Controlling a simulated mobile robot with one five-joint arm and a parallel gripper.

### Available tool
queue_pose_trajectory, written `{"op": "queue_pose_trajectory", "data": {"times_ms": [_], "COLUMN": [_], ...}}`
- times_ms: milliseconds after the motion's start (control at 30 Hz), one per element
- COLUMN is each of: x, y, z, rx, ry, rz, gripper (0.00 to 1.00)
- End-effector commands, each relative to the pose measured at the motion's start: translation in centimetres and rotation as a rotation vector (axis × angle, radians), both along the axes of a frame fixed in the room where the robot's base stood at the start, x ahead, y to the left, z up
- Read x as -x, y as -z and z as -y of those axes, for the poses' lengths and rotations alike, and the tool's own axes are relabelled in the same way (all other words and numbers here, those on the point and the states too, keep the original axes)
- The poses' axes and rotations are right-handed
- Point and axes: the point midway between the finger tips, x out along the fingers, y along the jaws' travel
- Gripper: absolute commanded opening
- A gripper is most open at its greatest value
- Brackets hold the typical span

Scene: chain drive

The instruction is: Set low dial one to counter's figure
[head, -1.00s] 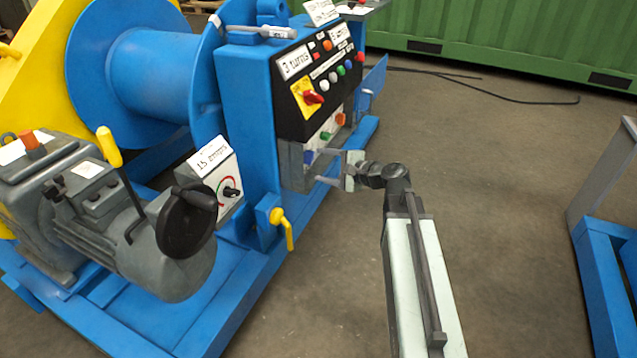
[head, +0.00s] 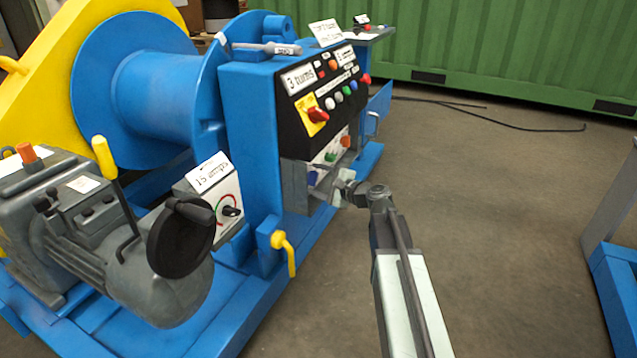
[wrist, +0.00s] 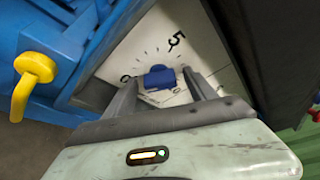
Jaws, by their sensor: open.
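Low dial one appears to be the blue knob (wrist: 160,77) on a pale scale plate in the wrist view. A 5 and a second figure, perhaps 0, stand beside tick marks; the knob's pointing is unclear. In the head view the blue knob (head: 312,178) is at the left of the lower panel. My gripper (wrist: 158,80) is open, its fingers on either side of the knob; contact cannot be told. In the head view my gripper (head: 322,183) is at that panel. A counter label (head: 299,78) on the upper panel reads "3 turns".
A green knob (head: 330,157) and an orange knob (head: 345,141) are on the same lower panel. A red switch (head: 317,115) is above. A yellow lever (head: 284,252) hangs at the lower left. Open floor lies to the right.

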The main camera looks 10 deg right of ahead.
Motion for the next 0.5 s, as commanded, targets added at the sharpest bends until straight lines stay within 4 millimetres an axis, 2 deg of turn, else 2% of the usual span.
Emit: {"op": "queue_pose_trajectory", "data": {"times_ms": [167, 400, 500], "x": [0.01, 0.03, 0.03], "y": [-0.02, -0.01, -0.02], "z": [0.02, 0.06, 0.44], "rx": [0.000, 0.000, 0.000], "ry": [0.001, 0.001, 0.005], "rz": [0.000, 0.000, -0.002], "gripper": [0.65, 0.03, 0.03]}}
